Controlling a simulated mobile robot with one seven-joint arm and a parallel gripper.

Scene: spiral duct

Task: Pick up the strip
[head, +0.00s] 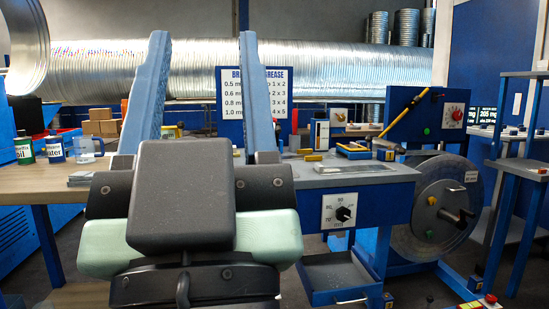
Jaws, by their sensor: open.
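My gripper (204,40) fills the left middle of the head view. Its two long blue fingers point up and away from me, wide apart, with nothing held between them. A thin, flat, shiny metal piece (352,169), which looks like the strip, lies on the grey top of the blue machine (400,178), to the right of my gripper and apart from it. Another small flat grey piece (80,179) lies on the wooden bench at left. I cannot tell for sure which one is the strip. My wrist and fingers hide part of the bench and machine.
The wooden bench (40,180) holds an oil can (24,150), a water can (54,150) and a clear jug (88,150). Tools and bottles stand behind the machine top. A spiral duct (300,68) spans the back.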

